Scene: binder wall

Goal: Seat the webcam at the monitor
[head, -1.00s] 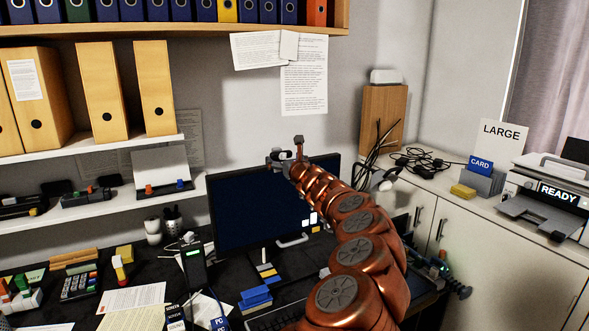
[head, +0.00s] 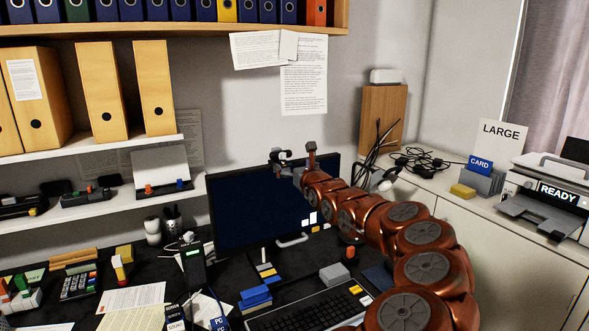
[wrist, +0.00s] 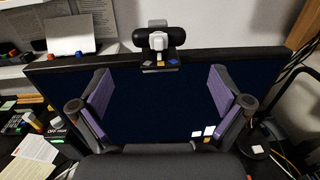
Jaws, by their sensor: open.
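The webcam (wrist: 158,40), a dark wide body with a pale middle, sits at the top edge of the monitor (wrist: 160,118), near its middle. A small bracket with blue and orange marks hangs below it over the screen's top. In the head view the webcam (head: 279,156) shows just left of my gripper (head: 306,167). In the wrist view my gripper (wrist: 160,84) is open and empty, its two purple-padded fingers spread wide in front of the screen. The webcam lies beyond the fingertips, apart from them. Whether it is fully pressed down on the edge cannot be told.
A keyboard (head: 315,308) and a grey block (head: 335,274) lie in front of the monitor (head: 250,210). Dark cables (head: 425,161) and a wooden box (head: 383,118) are right of it. A white shelf (head: 90,158) with binders is left.

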